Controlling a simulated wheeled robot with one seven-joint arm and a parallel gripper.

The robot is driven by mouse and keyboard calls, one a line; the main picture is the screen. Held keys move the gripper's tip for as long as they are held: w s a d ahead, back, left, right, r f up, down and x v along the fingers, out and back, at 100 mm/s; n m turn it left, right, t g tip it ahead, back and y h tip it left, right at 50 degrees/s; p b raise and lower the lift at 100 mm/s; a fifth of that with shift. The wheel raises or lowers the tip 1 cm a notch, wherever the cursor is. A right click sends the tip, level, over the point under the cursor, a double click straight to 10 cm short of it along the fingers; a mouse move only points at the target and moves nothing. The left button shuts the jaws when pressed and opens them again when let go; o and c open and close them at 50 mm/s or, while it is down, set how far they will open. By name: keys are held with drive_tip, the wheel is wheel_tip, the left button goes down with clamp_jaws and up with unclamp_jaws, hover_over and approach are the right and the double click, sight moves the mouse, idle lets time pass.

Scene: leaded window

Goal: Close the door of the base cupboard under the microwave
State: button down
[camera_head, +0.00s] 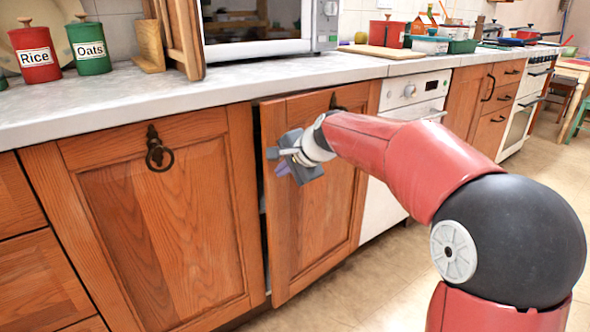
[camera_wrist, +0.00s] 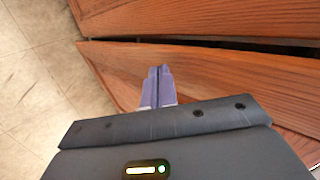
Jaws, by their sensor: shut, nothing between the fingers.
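The base cupboard door (camera_head: 318,225) under the microwave is brown wood with a dark ring handle. It stands slightly ajar, with a dark gap along its left edge beside the neighbouring closed door (camera_head: 160,230). My gripper (camera_head: 284,168) is at the upper left part of the ajar door, near its free edge; I cannot tell if it touches. In the wrist view my purple gripper fingers (camera_wrist: 158,80) are together and empty, over the wooden door panel (camera_wrist: 200,85), with the gap running across above them. The microwave (camera_head: 270,30) sits on the counter above. My arm hides part of the door's right side.
A white dishwasher-like appliance (camera_head: 400,120) stands right of the ajar door. The counter (camera_head: 120,95) holds Rice (camera_head: 36,57) and Oats (camera_head: 88,50) canisters and a cutting board (camera_head: 382,51). The tiled floor (camera_head: 350,295) in front is clear.

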drive_tip(key=shift+w+a, duration=0.25)
drive_tip(key=shift+w, duration=0.1)
drive_tip(key=w+a+p, duration=0.2)
drive_tip(key=p, duration=0.1)
drive_tip(key=w+a+p, duration=0.1)
drive_tip(key=w, duration=0.1)
drive_tip(key=shift+a+r+p, duration=0.3)
